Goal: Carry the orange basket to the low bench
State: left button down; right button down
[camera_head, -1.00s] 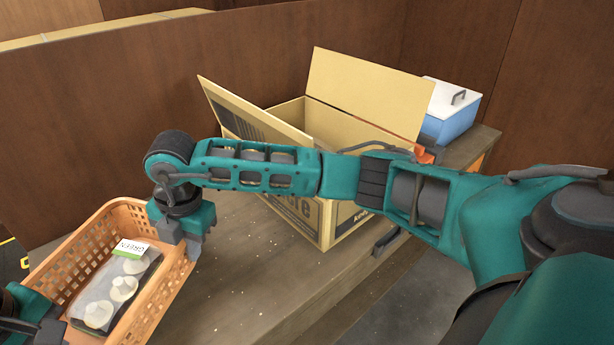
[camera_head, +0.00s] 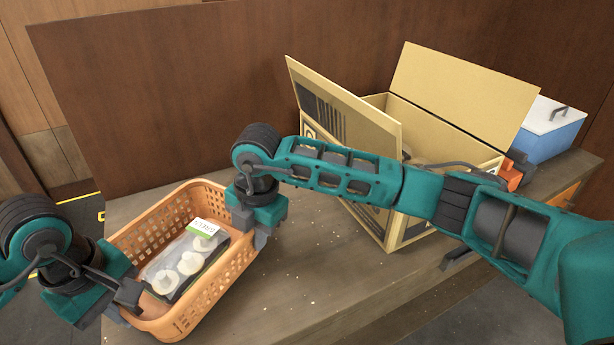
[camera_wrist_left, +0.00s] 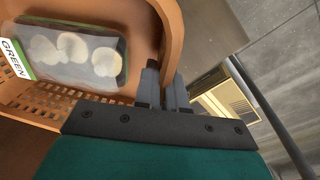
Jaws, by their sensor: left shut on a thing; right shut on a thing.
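The orange basket (camera_head: 225,277) is at the lower left of the head view, over the wooden surface. A clear pack of white mushrooms (camera_head: 187,263) with a green and white label lies inside it. My left gripper (camera_head: 128,297) is shut on the basket's near left rim. In the left wrist view its fingers (camera_wrist_left: 164,92) close on the orange rim (camera_wrist_left: 172,45). My right gripper (camera_head: 259,232) is shut on the right side of the rim; its fingertips are partly hidden by the wrist. I cannot tell whether the basket touches the surface. The low bench is not clearly identifiable.
A large open cardboard box (camera_head: 397,243) stands right of the basket on the wooden surface (camera_head: 335,285). A blue box with a white lid (camera_head: 552,131) and an orange item (camera_head: 515,172) are beyond it. A brown panel (camera_head: 190,100) stands behind.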

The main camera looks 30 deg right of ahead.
pick_arm(q)
jog(key=shift+a+f+b, duration=0.1)
jog(key=shift+f+b, duration=0.4)
jog(key=shift+f, duration=0.25)
pick_arm(e)
jog(key=shift+d+f, duration=0.1)
jog(key=shift+f, duration=0.6)
pick_arm(q)
jog(key=c, duration=1.5)
grip_release()
jog(key=shift+r, duration=0.25)
jog(key=shift+c, duration=0.2)
pick_arm(e)
jog(key=c, duration=1.5)
grip_release()
jog(key=shift+r, duration=0.2)
jog(key=shift+c, duration=0.2)
pick_arm(q)
jog(key=o, duration=0.3)
pick_arm(e)
jog(key=o, duration=0.3)
